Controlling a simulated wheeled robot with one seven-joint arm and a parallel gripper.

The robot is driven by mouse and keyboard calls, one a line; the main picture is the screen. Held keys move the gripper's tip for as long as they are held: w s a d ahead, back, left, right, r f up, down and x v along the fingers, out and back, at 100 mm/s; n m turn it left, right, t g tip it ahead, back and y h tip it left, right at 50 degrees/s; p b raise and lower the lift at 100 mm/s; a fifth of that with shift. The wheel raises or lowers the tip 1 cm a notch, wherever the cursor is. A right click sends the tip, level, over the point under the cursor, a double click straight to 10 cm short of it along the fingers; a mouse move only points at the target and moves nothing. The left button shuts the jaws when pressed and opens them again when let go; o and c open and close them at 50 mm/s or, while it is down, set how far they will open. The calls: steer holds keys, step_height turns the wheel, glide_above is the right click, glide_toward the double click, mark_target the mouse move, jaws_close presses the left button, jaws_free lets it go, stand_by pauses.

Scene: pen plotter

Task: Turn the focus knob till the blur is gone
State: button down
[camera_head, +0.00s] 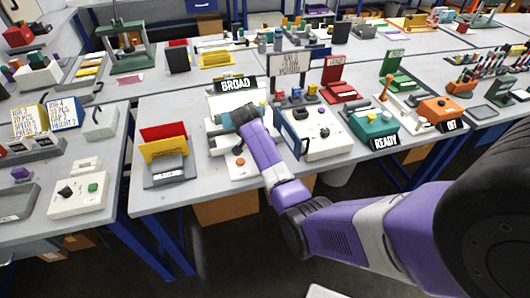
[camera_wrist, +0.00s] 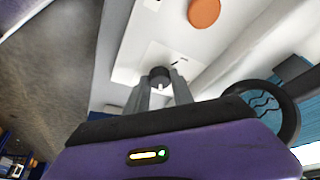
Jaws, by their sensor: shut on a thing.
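In the wrist view my gripper (camera_wrist: 160,86) is shut on a small dark round knob (camera_wrist: 160,73), its grey fingers on either side of it. The knob stands on a white panel (camera_wrist: 128,76) with a dark line mark beside it. In the head view my purple arm reaches over the white device (camera_head: 236,172) on the middle table, and the gripper and knob are hidden behind the arm. A white screen (camera_head: 222,104) stands behind my wrist, under a black sign reading BROAD (camera_head: 236,85). What the screen shows is mostly covered.
An orange round button (camera_wrist: 204,12) lies close to the knob. A holder with red and yellow cards (camera_head: 165,147) stands left of the device. A white box with black knobs (camera_head: 318,134) stands close on the right, with a teal machine (camera_head: 370,122) beyond it.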

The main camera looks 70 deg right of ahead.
steer(key=c, duration=1.1)
jaws_free()
steer(key=v, duration=0.7)
steer(key=shift+r+b, duration=0.3)
steer(key=shift+r, duration=0.1)
steer(key=shift+a, duration=0.15)
